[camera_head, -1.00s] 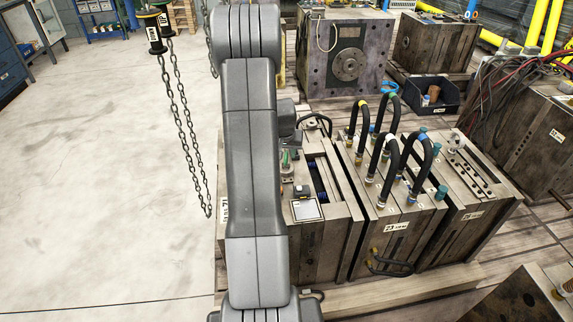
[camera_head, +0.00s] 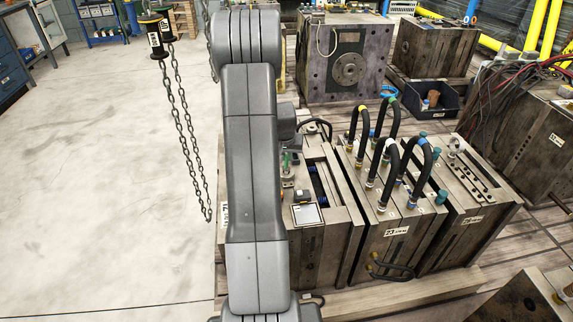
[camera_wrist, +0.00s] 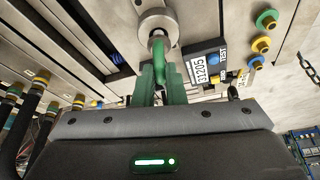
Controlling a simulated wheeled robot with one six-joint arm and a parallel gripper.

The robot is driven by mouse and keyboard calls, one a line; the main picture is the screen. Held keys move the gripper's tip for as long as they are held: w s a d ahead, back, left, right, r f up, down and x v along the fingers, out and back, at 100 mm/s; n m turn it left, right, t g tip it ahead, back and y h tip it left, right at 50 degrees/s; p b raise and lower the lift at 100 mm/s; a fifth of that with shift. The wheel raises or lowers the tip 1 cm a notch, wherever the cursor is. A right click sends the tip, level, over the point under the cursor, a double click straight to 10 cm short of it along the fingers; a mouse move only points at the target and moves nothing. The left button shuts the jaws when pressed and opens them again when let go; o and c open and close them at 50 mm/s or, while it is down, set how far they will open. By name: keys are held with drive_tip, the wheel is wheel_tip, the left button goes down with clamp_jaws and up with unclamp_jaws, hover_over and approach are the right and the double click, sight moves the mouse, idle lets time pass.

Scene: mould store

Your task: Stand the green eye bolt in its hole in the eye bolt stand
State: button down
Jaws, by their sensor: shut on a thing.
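In the wrist view the green eye bolt (camera_wrist: 172,62) is between the green fingers of my gripper (camera_wrist: 163,84), which is shut on it. Its upper end lies close to a round steel ring (camera_wrist: 157,20) with a dark hole; I cannot tell whether they touch. Beside it is a dark block with a white number label (camera_wrist: 198,69) and a small blue piece on it, perhaps the eye bolt stand. The head view shows a similar dark block (camera_head: 305,197) on the mould top. There my arm hides most of the gripper; a bit of green shows at its right.
Moulds stand close together, with black looped hoses (camera_head: 386,160) rising to the right of my gripper. Coloured hose fittings (camera_wrist: 264,30) stick up at the right of the wrist view. Chains (camera_head: 188,130) hang left of my arm over clear floor.

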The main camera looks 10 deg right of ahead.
drive_tip(key=shift+r+p, duration=0.85)
drive_tip(key=shift+r, duration=0.9)
